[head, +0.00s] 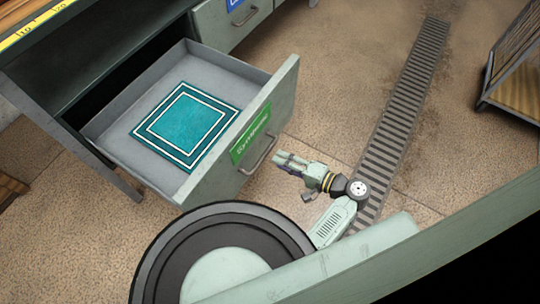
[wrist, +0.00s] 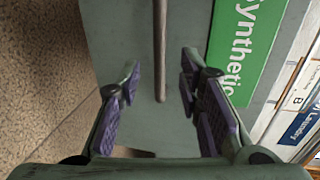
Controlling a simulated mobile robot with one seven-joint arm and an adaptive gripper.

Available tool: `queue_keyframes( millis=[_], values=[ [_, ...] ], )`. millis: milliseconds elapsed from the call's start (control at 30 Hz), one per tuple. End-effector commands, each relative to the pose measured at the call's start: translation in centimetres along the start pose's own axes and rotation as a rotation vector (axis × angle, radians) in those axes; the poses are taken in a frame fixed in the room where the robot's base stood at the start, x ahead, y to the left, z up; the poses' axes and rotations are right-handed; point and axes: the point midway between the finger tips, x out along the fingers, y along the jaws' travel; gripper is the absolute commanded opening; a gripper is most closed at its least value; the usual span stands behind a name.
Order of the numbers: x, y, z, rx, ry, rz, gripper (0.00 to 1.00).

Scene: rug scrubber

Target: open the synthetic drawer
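The synthetic drawer (head: 228,150) is pulled well out of the cabinet in the head view. Its grey front carries a green label (head: 251,134) and a bar handle (head: 262,155). A teal rug with white borders (head: 187,118) lies flat inside. My gripper (head: 283,160) is just in front of the drawer front, by the handle. In the wrist view my gripper (wrist: 158,85) is open, its purple-padded fingers spread apart. The handle (wrist: 160,50) runs up between and beyond the fingertips, and nothing is clasped. The green label (wrist: 243,50) is at the right.
Another drawer (head: 230,18) with a blue label is shut at the top. A floor grate (head: 400,110) runs to the right of my arm. A wood-and-metal cart (head: 515,75) stands at the upper right. The floor between grate and drawer is clear.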

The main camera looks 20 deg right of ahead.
Motion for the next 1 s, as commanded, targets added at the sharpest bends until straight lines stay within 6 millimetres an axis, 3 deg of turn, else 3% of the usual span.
queue_keyframes(
  millis=[100,300,867,1000],
  values=[
    [-2.3,0.0,-0.1,-0.001,0.003,0.0,0.33],
    [-4.3,-0.1,-0.1,-0.001,0.001,-0.001,0.33],
    [-4.6,0.0,0.0,0.0,0.0,0.0,0.33],
    [-4.9,-1.4,0.0,-0.001,0.0,0.0,0.33]
  ],
)
